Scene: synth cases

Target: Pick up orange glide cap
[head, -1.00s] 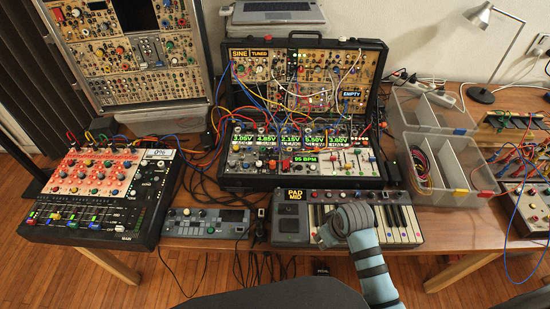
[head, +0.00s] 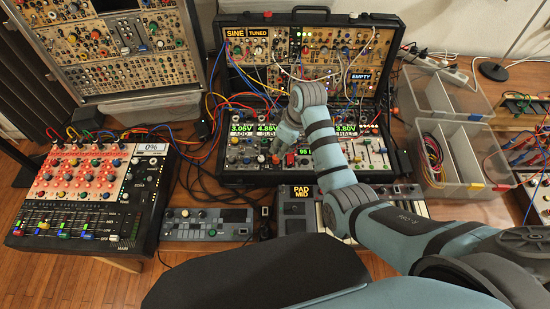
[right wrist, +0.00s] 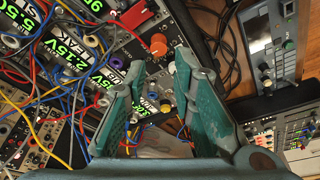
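The orange glide cap (right wrist: 158,44) is a small round orange knob on a dark panel in the right wrist view. In the head view it shows as a small orange spot (head: 276,158) at the front of the synth case's lower row. My right gripper (right wrist: 161,60) is open and empty, its two green-grey fingers pointing at the cap. The cap appears between and just beyond the fingertips. In the head view the right gripper (head: 281,146) reaches down over the case, and my arm hides several modules and displays. My left gripper is not in view.
A red block-like control (right wrist: 133,14) is close to the cap. Patch cables (right wrist: 50,95) crowd the modules beside the gripper. The open case (head: 225,172) stands behind a small keyboard (head: 300,228). A mixer (head: 140,215) is at left, clear bins (head: 470,112) at right.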

